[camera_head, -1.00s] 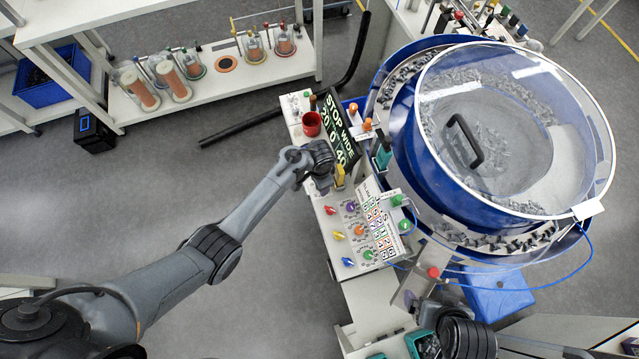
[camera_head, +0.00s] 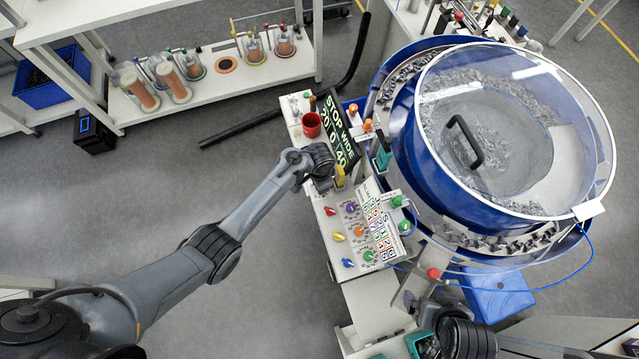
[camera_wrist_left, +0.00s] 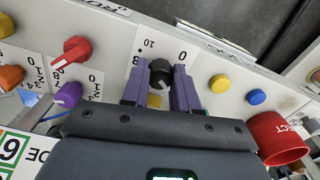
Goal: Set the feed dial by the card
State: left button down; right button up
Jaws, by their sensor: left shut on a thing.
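My left gripper (camera_wrist_left: 160,85) is shut on a black dial (camera_wrist_left: 160,72) in the left wrist view, one purple finger on each side. A scale with 0 and 10 is printed behind the dial. In the head view my left gripper (camera_head: 328,183) is over the control panel (camera_head: 340,262), and the hand hides the dial. A white card (camera_head: 378,225) with coloured numbers lies on the panel, and its corner shows in the left wrist view (camera_wrist_left: 10,152).
Red, purple, orange, yellow, blue and green knobs sit on the panel beside the card. A red cup (camera_head: 312,124) and a black sign (camera_head: 340,135) reading STOP, WIDE, 20, 0, 40 stand behind the hand. The large blue bowl (camera_head: 440,185) is close on the right.

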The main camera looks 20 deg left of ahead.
pick_arm(q)
jog(key=shift+r+m+p, duration=0.1)
jog(key=shift+m+p, duration=0.5)
jog(key=shift+m, duration=0.5)
jog(key=m, duration=0.2)
jog(key=shift+m+p, duration=0.35)
jog(key=shift+m, duration=0.05)
jog(key=m, duration=0.3)
jog(key=shift+m, duration=1.3)
jog(key=c, duration=0.9)
grip_release()
jog(key=shift+o, duration=0.2)
